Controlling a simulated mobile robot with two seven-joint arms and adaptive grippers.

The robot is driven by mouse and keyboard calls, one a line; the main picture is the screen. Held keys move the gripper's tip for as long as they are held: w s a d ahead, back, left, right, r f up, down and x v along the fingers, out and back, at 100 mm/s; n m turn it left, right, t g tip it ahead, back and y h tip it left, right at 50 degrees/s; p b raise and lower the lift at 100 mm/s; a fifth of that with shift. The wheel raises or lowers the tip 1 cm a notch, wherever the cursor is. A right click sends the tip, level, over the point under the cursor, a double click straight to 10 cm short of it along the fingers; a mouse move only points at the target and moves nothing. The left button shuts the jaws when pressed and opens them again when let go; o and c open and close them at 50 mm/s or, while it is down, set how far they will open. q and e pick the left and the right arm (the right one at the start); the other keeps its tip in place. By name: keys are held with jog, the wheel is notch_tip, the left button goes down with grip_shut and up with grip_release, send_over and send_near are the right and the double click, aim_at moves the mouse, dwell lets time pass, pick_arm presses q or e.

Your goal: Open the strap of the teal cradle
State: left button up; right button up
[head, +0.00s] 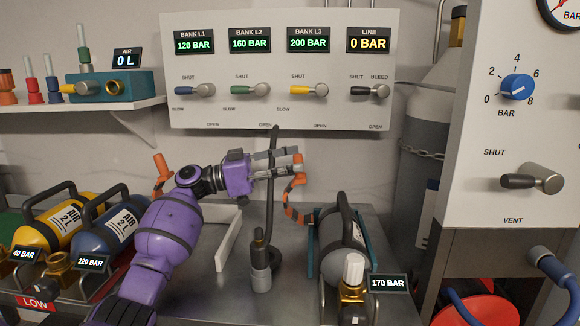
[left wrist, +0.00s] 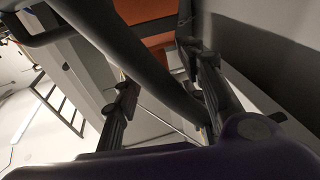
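The teal cradle (head: 313,240) sits on the bench and holds a grey cylinder (head: 343,262) with a black handle. Its orange strap (head: 289,212) rises in a curve at the cylinder's left, up to my left gripper (head: 292,163). An orange end shows at the fingertips. In the left wrist view, orange (left wrist: 150,22) shows beyond my left gripper (left wrist: 160,75), whose fingers stand apart. I cannot tell whether they grip the strap. My right gripper is not in view.
A dark hose (head: 272,205) stands close by the left gripper's fingers and crosses the left wrist view (left wrist: 130,60). A valve panel (head: 280,65) is behind; a vent panel (head: 515,120) is right.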

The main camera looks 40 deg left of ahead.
aim_at(290, 186)
pick_arm(q)
jog(key=shift+f, duration=0.1)
notch_tip(290, 186, up, 10)
dwell(0.5)
